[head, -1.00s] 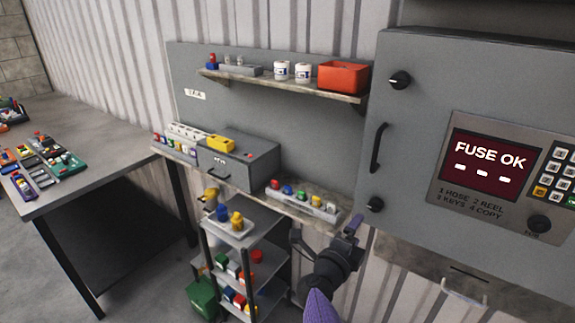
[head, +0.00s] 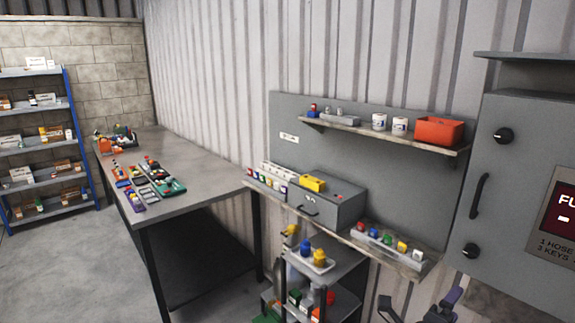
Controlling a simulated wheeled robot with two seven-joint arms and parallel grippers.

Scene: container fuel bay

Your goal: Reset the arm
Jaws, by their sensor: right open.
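My right gripper (head: 447,303) shows at the bottom right of the head view, partly cut off by the lower edge. Its jaws are open and I see nothing between them. It is below the lower wall shelf (head: 352,237) and apart from the grey cabinet (head: 508,200). My left gripper does not show.
A grey workbench (head: 195,170) with coloured parts stands left. A blue shelf rack (head: 78,150) is at the far left. A small rolling rack (head: 330,275) stands below the wall shelf. An orange bin (head: 440,131) sits on the upper shelf (head: 385,136). Floor is clear at left.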

